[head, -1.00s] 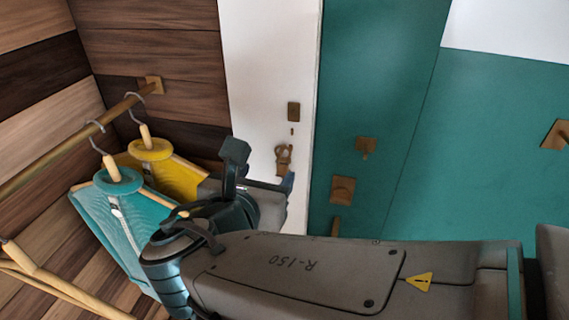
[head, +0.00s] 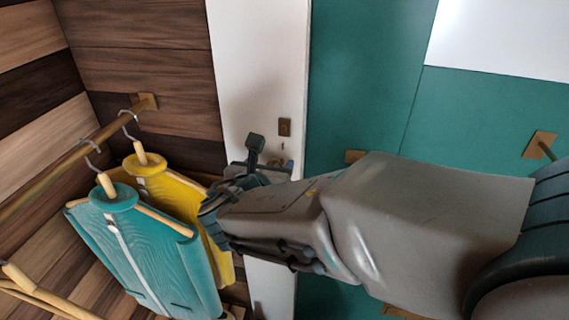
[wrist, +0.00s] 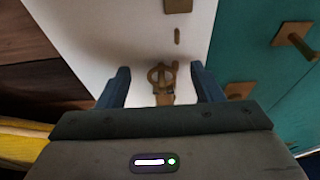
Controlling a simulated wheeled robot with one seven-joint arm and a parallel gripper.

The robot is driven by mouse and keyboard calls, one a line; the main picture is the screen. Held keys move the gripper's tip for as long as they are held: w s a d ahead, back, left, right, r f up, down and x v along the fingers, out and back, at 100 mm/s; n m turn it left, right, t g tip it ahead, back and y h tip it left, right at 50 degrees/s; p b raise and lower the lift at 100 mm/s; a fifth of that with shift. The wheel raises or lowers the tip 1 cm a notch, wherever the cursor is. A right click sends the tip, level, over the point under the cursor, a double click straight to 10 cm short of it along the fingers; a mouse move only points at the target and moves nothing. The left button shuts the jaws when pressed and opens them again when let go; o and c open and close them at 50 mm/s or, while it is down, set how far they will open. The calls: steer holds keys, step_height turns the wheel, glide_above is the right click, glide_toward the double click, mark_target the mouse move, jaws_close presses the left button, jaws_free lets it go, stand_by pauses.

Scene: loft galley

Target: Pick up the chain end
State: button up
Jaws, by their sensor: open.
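On the white door (head: 262,60) is a small brass fitting with a ring-shaped piece, which looks like the chain end (wrist: 161,75). In the wrist view it lies between the fingertips of my gripper (wrist: 160,70), a little beyond them, with a brass plate below it. My gripper is open, with one blue finger on each side and nothing held. In the head view my gripper (head: 272,170) is close to the door and hides most of the ring piece. Whether the fingers touch the door cannot be told.
A brass plate (head: 285,127) sits above the ring piece. The teal panel (head: 365,70) to the right carries brass fittings (head: 541,146). At left, teal (head: 140,240) and yellow (head: 180,190) garments hang from a rail (head: 60,170), close beside my wrist.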

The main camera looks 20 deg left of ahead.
steer(key=shift+w+f, duration=0.1)
steer(key=shift+w, duration=0.35)
steer(key=c, duration=1.3)
jaws_close()
steer(key=shift+r+b, duration=0.3)
steer(key=shift+r, duration=0.5)
steer(key=s+d+b, duration=0.2)
steer(key=s+b, duration=0.2)
steer(key=s, duration=1.4)
